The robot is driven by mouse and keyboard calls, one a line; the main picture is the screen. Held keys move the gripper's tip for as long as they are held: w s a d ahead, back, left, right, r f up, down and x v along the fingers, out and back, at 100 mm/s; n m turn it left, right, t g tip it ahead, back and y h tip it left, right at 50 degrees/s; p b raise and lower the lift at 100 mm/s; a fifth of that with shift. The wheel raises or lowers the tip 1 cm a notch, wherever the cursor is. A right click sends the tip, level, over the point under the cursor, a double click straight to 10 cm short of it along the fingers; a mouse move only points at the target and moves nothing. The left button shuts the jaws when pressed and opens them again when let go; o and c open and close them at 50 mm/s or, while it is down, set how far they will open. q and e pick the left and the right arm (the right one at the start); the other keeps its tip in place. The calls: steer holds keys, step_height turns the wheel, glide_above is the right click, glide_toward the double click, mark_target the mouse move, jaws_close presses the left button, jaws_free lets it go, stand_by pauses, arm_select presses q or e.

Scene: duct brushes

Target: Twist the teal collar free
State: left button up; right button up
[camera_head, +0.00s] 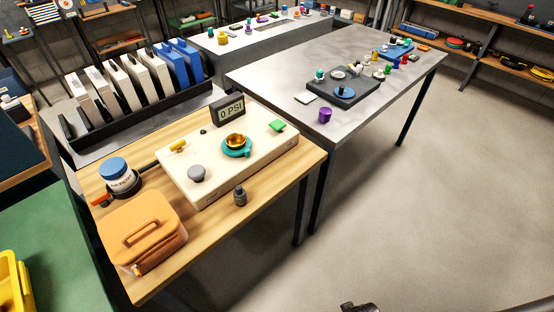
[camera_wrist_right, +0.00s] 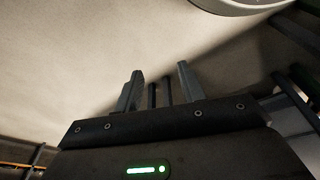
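The teal collar (camera_head: 236,151) sits around the base of a gold, cup-like fitting (camera_head: 235,140) on top of the cream box (camera_head: 215,172). The box rests on the wooden table (camera_head: 285,180) ahead of me. No gripper is near the collar. My right gripper (camera_wrist_right: 160,85) shows in the right wrist view, with its two fingers apart and nothing between them. A dark piece at the bottom edge of the head view may be part of my arm; I cannot tell which part. My left gripper is in neither view.
A grey knob (camera_head: 196,173), yellow handle (camera_head: 178,146) and green piece (camera_head: 277,126) are on the box. An orange case (camera_head: 143,232), blue-lidded jar (camera_head: 118,176) and small dark bottle (camera_head: 240,195) stand around it. The floor at right is clear.

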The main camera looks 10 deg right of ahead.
steer(key=w+a+r+t, duration=0.1)
steer(key=w+r, duration=0.2)
steer(key=r, duration=0.9)
steer(key=w+a+r+t, duration=0.1)
steer(key=w+r, duration=0.2)
steer(key=r, duration=0.8)
steer(key=n+t+y+p, duration=0.1)
steer(key=n+t+y, duration=0.2)
steer(key=t+y, duration=0.4)
glide_toward(249, 153)
steer(key=shift+t+h, duration=0.4)
steer(key=shift+h, duration=0.1)
steer(key=x, duration=0.5)
steer(key=a+x, duration=0.1)
steer(key=x, duration=0.2)
steer(key=shift+s+f, duration=0.1)
steer(key=shift+f, duration=0.1)
steer(key=shift+c, duration=0.2)
jaws_close()
